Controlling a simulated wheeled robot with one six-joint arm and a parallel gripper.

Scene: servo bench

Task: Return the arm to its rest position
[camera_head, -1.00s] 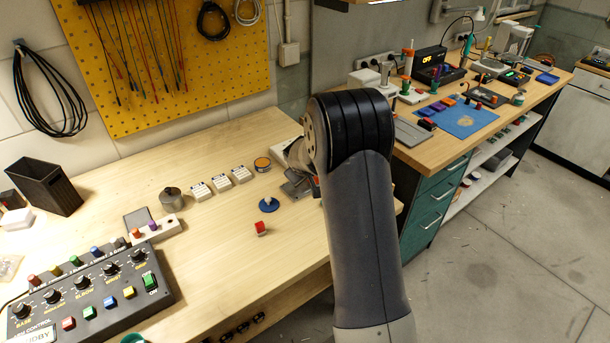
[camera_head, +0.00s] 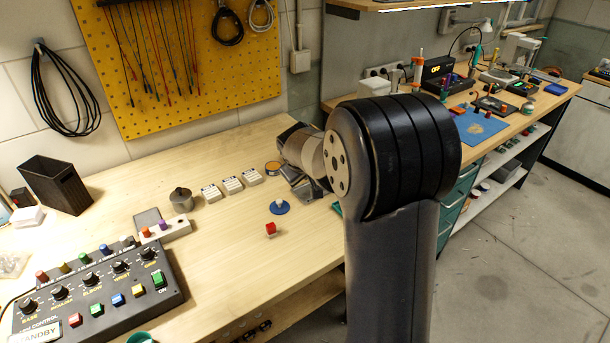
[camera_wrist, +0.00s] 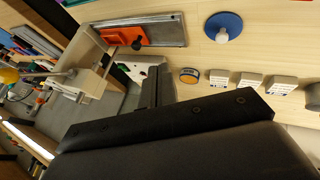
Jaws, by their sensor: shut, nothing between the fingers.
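My arm (camera_head: 392,255) rises at the right of centre in the head view, its thick black joint in front of the bench's right end. The wrist reaches back and left over the bench. In the head view the fingers are mostly hidden. In the wrist view my gripper (camera_wrist: 156,88) shows as dark fingers that are shut and empty. The fingers point toward a white case (camera_wrist: 135,70) and a grey tray with an orange block (camera_wrist: 122,36). I cannot tell whether they touch anything.
A control box (camera_head: 95,292) stands front left. The middle wooden top (camera_head: 225,255) is clear.

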